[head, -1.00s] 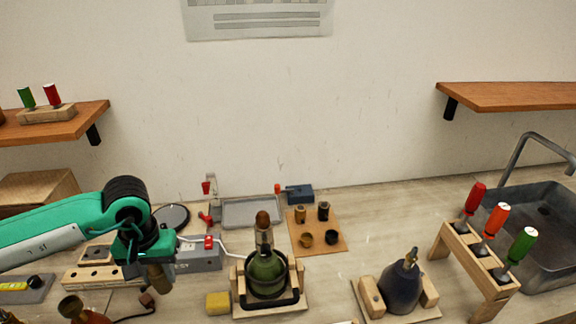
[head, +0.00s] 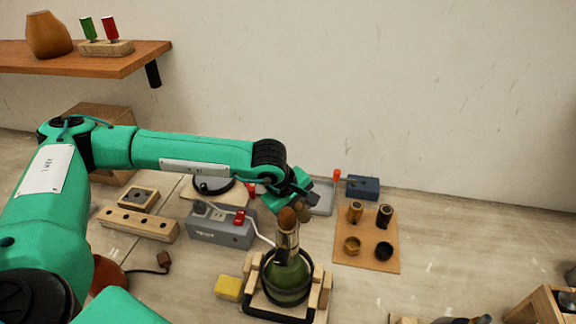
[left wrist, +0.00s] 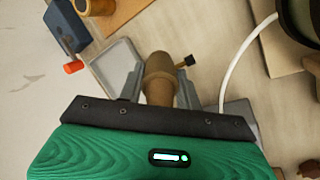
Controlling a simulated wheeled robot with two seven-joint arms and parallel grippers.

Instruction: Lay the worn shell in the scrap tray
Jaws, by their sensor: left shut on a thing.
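My left gripper (head: 302,205) is over the bench just behind the green bottle lamp (head: 290,275). It is shut on the worn shell (left wrist: 158,80), a brown, brass-toned cylinder with a small black-ended screw at its side. In the head view the shell is largely hidden by the gripper and the lamp's brown top. The grey scrap tray (head: 322,197) lies flat on the bench behind the lamp, partly covered by the gripper. In the left wrist view the tray (left wrist: 113,62) shows beside and beyond the left finger. My right gripper is out of view.
A brown board (head: 367,255) with several small parts lies right of the tray. A blue-grey block (head: 363,187) stands behind. A yellow sponge (head: 228,288) is in front.

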